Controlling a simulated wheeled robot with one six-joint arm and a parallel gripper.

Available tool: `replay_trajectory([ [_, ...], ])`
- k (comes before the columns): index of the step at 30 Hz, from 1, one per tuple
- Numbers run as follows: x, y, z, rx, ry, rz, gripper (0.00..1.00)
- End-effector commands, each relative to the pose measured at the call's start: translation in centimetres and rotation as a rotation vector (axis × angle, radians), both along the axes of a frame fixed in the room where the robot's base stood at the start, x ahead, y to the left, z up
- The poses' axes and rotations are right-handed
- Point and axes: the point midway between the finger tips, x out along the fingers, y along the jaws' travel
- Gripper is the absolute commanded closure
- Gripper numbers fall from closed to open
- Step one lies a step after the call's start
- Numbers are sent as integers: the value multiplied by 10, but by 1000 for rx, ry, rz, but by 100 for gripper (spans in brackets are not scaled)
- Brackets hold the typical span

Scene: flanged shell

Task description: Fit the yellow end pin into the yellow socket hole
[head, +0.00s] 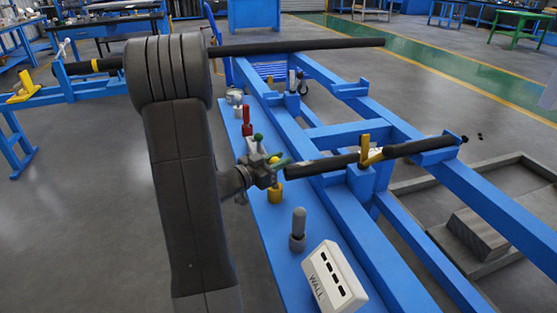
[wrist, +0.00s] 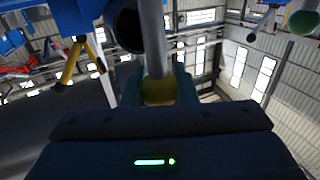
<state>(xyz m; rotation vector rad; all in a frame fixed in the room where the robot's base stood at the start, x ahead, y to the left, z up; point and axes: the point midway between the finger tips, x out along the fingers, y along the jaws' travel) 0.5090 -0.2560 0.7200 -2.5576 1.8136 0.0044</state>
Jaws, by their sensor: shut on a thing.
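My gripper (head: 277,167) is above the blue bench strip, beside the near end of a dark tube (head: 325,163). In the wrist view its fingers (wrist: 160,88) are shut on the yellow end pin, whose yellow part (wrist: 158,92) sits between them. The pin's grey shank (wrist: 154,45) points away from the gripper, close beside a dark round tube end (wrist: 128,25). The two look apart, but the depth is unclear. A yellow round piece (head: 275,193) stands on the strip just below the gripper. I cannot make out the yellow socket hole in either view.
A white box marked WALL (head: 334,280) is at the near end. A yellow clamp (head: 367,152) holds the dark tube on the blue frame (head: 345,215).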

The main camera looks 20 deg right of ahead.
Motion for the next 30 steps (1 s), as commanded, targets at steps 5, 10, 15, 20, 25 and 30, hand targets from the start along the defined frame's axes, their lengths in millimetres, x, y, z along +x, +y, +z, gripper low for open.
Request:
replay_trajectory([
  [5, 0, 0, -5, -1, 0, 0, 100],
  [10, 0, 0, -9, -1, 0, 0, 100],
  [15, 0, 0, -14, -1, 0, 0, 100],
  [20, 0, 0, -18, -1, 0, 0, 100],
  [25, 0, 0, -17, 1, 1, -1, 49],
  [30, 0, 0, -17, 1, 1, -1, 49],
])
